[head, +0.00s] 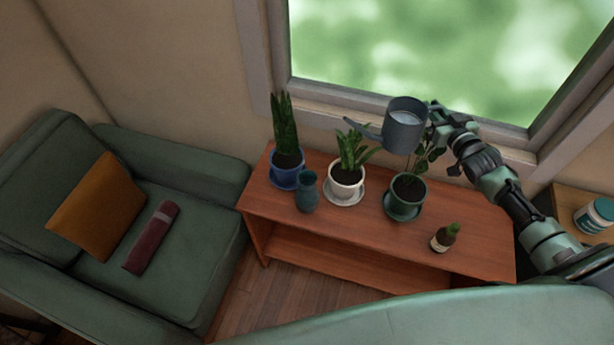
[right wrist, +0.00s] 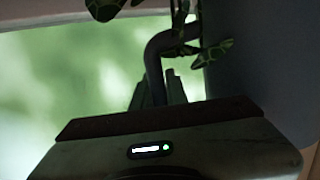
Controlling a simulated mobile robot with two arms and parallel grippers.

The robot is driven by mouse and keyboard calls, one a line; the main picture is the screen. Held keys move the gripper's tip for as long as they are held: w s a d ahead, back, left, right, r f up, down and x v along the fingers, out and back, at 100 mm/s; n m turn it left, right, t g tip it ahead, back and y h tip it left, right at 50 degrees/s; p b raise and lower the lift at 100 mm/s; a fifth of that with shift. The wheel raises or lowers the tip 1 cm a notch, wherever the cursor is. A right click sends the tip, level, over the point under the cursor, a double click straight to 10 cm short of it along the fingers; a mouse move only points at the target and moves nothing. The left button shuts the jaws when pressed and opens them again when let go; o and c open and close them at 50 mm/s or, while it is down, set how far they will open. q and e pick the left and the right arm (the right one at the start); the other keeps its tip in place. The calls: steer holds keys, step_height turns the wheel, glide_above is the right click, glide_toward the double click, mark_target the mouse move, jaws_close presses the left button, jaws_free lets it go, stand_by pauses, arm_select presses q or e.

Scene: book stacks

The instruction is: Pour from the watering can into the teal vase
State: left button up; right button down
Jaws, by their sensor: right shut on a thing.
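The teal vase (head: 307,191) stands upright on the wooden shelf, in front of the blue pot at the left. The grey watering can (head: 404,127) is held in the air above the green pot, roughly level, with its spout to the left. Light content shows inside its open top. My right gripper (head: 436,117) is shut on the can at its right side. In the right wrist view the can's curved handle (right wrist: 155,62) shows between my fingers, with the can's dark body (right wrist: 255,60) at the right. The can is up and to the right of the vase. My left gripper is not in view.
A green armchair (head: 185,245) stands left. A window (head: 440,50) is behind.

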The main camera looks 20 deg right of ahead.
mark_target(423, 113)
steer(key=shift+s+a+r+n+h, duration=0.15)
steer(key=shift+a+r+n+h, duration=0.15)
steer(key=shift+a+r+n, duration=0.3)
steer(key=shift+a+f+n, duration=0.15)
steer(key=shift+a+n, duration=0.05)
steer(key=shift+n, duration=0.1)
steer(key=shift+a+n, duration=0.25)
steer(key=shift+n, duration=0.05)
steer(key=shift+w+a, duration=0.3)
steer(key=shift+s+a+n, duration=0.1)
steer(key=shift+s+n, duration=0.15)
steer(key=shift+n, duration=0.05)
steer(key=shift+w+a, duration=0.3)
steer(key=shift+s+a+r+n+b, duration=0.2)
steer(key=shift+s+r+n+b, duration=0.05)
steer(key=shift+n+b, duration=0.05)
steer(key=shift+w+a+h, duration=0.25)
steer(key=shift+h, duration=0.05)
steer(key=shift+s+r, duration=0.1)
steer(key=shift+s, duration=0.1)
steer(key=shift+w+a+n, duration=0.1)
steer(key=shift+a+n, duration=0.1)
steer(key=shift+n, duration=0.1)
